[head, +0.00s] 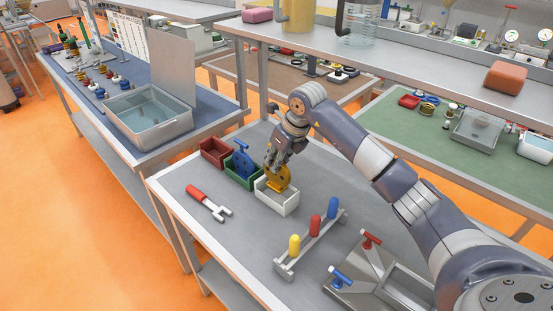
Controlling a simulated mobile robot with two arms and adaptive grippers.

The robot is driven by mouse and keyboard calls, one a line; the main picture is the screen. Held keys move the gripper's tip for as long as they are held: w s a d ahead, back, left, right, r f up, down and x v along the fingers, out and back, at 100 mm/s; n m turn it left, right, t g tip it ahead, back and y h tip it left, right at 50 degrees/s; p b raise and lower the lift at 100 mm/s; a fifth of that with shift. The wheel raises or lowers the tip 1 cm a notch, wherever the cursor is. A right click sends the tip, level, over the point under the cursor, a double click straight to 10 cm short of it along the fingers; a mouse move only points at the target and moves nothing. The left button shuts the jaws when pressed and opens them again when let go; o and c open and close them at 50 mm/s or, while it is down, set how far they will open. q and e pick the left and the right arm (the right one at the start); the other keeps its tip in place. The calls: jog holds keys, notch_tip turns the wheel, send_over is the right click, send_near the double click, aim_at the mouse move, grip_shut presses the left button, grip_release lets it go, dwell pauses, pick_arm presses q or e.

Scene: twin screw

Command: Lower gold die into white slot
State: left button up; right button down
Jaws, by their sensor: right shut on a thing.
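The gold die (278,179) is a flat, rounded yellow plate with dark holes. My right gripper (279,162) is shut on its upper part and holds it upright. The white slot (277,202) is an open white box at the right end of a row of three. The die's lower part is at the box's opening, behind its front wall. Whether it touches the bottom is hidden. My left gripper is not in view.
A green box (241,183) holding a blue die (241,162) and a dark red box (214,153) stand left of the white one. A red-handled tool (208,202) lies in front. A rack (313,241) with yellow, red and blue handles and a metal fixture (372,262) stand right.

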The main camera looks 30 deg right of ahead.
aim_at(278, 173)
jog(key=shift+f+b, duration=1.65)
jog(key=shift+f, duration=0.6)
jog(key=shift+f+b, duration=0.45)
jog(key=shift+f, duration=0.1)
jog(key=c, duration=1.5)
grip_release()
jog(key=shift+c, duration=0.2)
jog(key=shift+f, duration=0.15)
jog(key=shift+s+d+r, duration=0.1)
jog(key=shift+s+r, duration=0.05)
jog(key=shift+r, duration=0.35)
jog(key=v, duration=1.1)
jog(key=shift+r, duration=0.15)
